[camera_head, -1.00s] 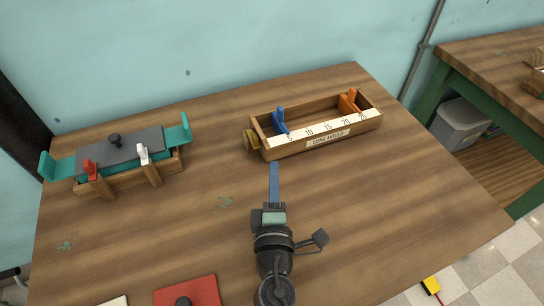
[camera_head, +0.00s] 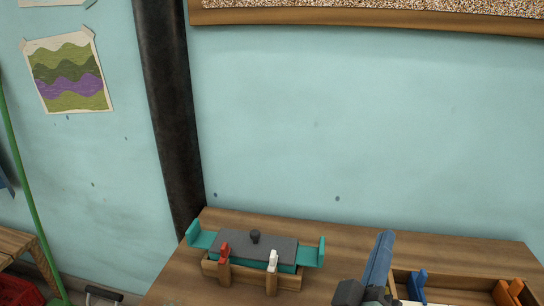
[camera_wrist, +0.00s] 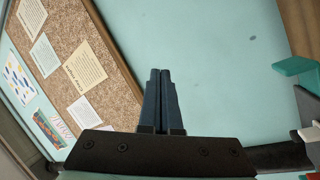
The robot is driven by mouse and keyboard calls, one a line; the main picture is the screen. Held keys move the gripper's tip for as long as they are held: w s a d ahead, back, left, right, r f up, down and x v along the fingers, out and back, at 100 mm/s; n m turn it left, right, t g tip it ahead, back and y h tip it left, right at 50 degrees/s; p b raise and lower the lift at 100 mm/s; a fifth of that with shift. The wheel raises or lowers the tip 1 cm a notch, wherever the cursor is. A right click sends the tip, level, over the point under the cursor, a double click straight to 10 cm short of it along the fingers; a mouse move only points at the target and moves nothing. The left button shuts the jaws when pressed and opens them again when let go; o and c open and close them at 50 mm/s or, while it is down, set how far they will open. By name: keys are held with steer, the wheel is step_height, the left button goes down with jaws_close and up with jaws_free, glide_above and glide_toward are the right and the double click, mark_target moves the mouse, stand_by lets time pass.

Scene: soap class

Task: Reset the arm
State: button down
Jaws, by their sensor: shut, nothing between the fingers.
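My gripper (camera_head: 379,262) is at the lower right of the head view, raised in front of the table with its blue fingers pointing up. In the wrist view my gripper (camera_wrist: 160,75) shows its two blue fingers together with nothing between them. The fingers point toward the wall and touch nothing that I can see. The rest of my arm is mostly cut off by the lower edge of the head view.
A teal and wooden box with a dark lid (camera_head: 255,247) stands on the table (camera_head: 340,240). A wooden tray (camera_head: 450,281) with blue and orange pieces is beside my gripper, partly hidden. A cork board (camera_wrist: 85,50) hangs on the wall.

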steer(key=s+a+r+m+t+y, duration=0.15)
steer(key=a+r, duration=0.25)
steer(key=r, duration=0.6)
steer(key=a+r+m+t+y, duration=0.1)
steer(key=a+r+m+t, duration=0.25)
steer(key=r, duration=0.65)
steer(key=s+a+r+n+t+y, duration=0.1)
steer(key=s+a+r+t+y, duration=0.1)
steer(key=s+a+r+y, duration=0.4)
steer(key=s+a+r+t+y, duration=0.2)
steer(key=s+a+r+t, duration=0.15)
steer(key=r, duration=0.45)
step_height(320, 180, up, 14)
steer(key=p, duration=1.4)
steer(key=shift+w+a+g, duration=0.15)
steer(key=shift+w+g, duration=0.2)
steer(key=shift+w, duration=0.05)
steer(key=shift+f, duration=0.1)
